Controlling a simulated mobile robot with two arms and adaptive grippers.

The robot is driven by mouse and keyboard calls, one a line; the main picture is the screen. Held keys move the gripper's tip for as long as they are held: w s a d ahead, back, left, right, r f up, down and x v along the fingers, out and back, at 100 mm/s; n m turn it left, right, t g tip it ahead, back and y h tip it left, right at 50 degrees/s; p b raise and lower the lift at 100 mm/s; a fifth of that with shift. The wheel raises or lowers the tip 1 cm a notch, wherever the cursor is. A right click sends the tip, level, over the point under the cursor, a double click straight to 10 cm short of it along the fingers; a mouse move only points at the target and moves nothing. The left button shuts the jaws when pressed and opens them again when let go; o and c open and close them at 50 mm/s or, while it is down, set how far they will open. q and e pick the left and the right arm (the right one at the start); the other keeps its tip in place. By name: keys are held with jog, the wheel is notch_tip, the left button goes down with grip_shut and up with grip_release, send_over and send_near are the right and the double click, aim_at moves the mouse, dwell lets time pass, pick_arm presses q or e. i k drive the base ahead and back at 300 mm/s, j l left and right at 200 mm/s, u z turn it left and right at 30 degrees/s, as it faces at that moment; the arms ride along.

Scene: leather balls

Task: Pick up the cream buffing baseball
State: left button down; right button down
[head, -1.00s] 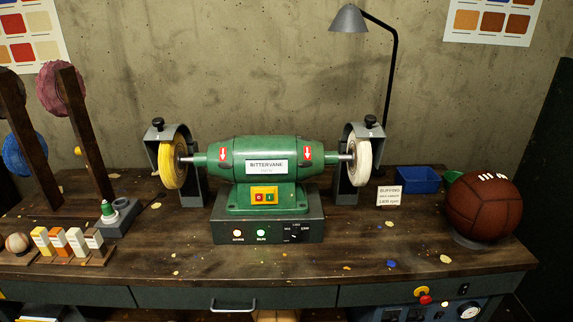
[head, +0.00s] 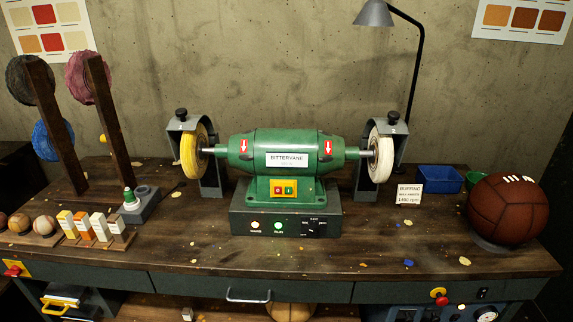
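A cream baseball (head: 43,225) sits at the left end of the workbench, at the right end of a short row of balls. It is beside the row of upright compound bars. Neither of my grippers shows in the head view.
A green buffing machine (head: 285,160) fills the bench centre. A brown ball (head: 507,212) and blue bin (head: 438,179) are at right.

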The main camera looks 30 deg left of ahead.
aim_at(44, 224)
jog(key=u, duration=2.65)
jog(key=i+z, duration=0.1)
